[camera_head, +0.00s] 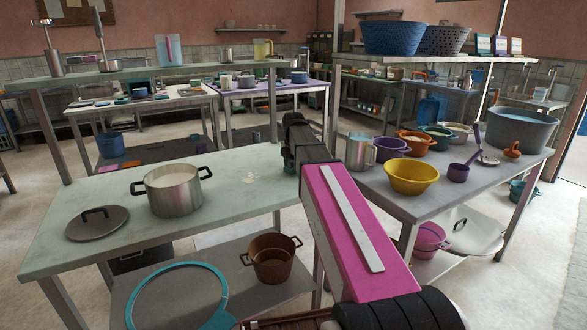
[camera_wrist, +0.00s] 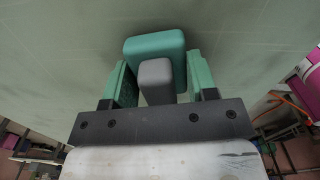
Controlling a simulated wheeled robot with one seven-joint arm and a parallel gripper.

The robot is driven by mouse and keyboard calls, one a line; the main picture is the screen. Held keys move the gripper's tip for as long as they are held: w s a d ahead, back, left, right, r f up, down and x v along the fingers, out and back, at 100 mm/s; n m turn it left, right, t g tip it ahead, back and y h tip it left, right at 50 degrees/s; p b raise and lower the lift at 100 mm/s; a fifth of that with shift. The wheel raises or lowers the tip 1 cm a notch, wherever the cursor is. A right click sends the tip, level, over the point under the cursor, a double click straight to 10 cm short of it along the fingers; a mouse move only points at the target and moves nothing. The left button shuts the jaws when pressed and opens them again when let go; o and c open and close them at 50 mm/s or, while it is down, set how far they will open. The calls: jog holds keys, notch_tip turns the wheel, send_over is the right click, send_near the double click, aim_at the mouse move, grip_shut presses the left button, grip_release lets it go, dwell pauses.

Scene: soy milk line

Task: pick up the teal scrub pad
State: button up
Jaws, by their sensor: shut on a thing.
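The teal scrub pad (camera_wrist: 155,45) shows in the wrist view as a rounded teal block with a smaller grey block (camera_wrist: 156,80) on its near side. My gripper (camera_wrist: 158,66) has its two green fingers on either side of the pad and is shut on it. A pale green surface fills the view behind the pad; I cannot tell whether the pad touches it.
A steel pot (camera_head: 173,193) and a lid (camera_head: 97,223) stand on the table's left part. The grey table at right holds a yellow bowl (camera_head: 411,177), a purple ladle (camera_head: 459,171) and a large grey tub (camera_head: 521,131). A brown pot (camera_head: 272,260) is on the lower shelf.

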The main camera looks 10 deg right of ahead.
jog(key=shift+r, duration=0.45)
notch_tip(320, 180, up, 2)
jog(key=shift+r, duration=0.2)
jog(key=s+a+r, duration=0.4)
jog(key=a+r, duration=0.3)
jog(key=a, duration=0.4)
jog(key=shift+s+r, duration=0.15)
jog(key=shift+s, duration=0.1)
jog(key=shift+d, duration=0.1)
